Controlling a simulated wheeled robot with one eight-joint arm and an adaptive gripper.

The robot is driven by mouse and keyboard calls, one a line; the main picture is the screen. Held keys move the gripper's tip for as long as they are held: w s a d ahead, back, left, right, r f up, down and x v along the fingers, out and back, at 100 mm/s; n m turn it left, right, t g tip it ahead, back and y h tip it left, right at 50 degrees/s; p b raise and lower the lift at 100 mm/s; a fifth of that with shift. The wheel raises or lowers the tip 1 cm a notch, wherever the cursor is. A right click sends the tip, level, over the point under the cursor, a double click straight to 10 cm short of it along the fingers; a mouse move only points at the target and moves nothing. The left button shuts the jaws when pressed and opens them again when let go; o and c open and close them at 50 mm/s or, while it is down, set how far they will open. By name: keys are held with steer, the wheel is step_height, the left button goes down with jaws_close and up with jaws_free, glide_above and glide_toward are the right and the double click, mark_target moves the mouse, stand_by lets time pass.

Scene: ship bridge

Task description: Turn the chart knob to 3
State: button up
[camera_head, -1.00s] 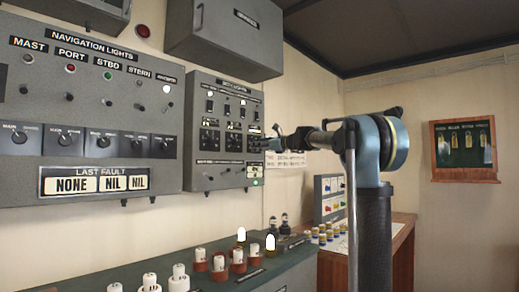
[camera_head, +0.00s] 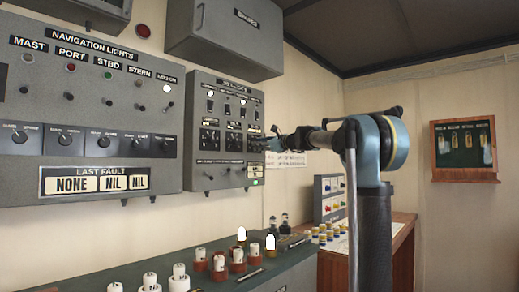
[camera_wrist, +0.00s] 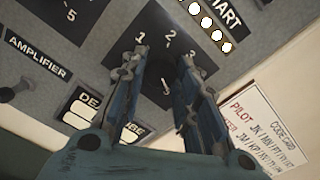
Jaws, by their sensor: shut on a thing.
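The chart knob (camera_wrist: 165,86) shows in the wrist view on a black plate marked 1, 2 and 3, below the CHART label (camera_wrist: 222,12). My gripper (camera_wrist: 160,72) has one finger on each side of the knob and is shut on it. The fingers hide part of the knob and the plate, so I cannot tell exactly which number the knob points to. In the head view my gripper (camera_head: 270,143) reaches the right edge of the smaller grey panel (camera_head: 200,171); the knob there is hidden or too small to tell.
The navigation lights panel (camera_head: 95,105) is on the wall to the left. A grey cabinet (camera_head: 222,38) hangs above. A green-topped counter (camera_head: 85,275) with white and red pieces stands below. A codecard notice (camera_wrist: 265,120) is on the wall right of the panel.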

steer(key=n, duration=1.3)
steer(key=shift+d+n, duration=0.15)
steer(key=shift+n, duration=0.15)
steer(key=shift+r+n, duration=0.1)
steer(key=shift+n, duration=2)
steer(key=shift+w, duration=0.1)
steer(key=o, duration=1.1)
steer(key=shift+w, duration=0.1)
steer(key=shift+c, duration=0.2)
steer(key=shift+s, duration=0.2)
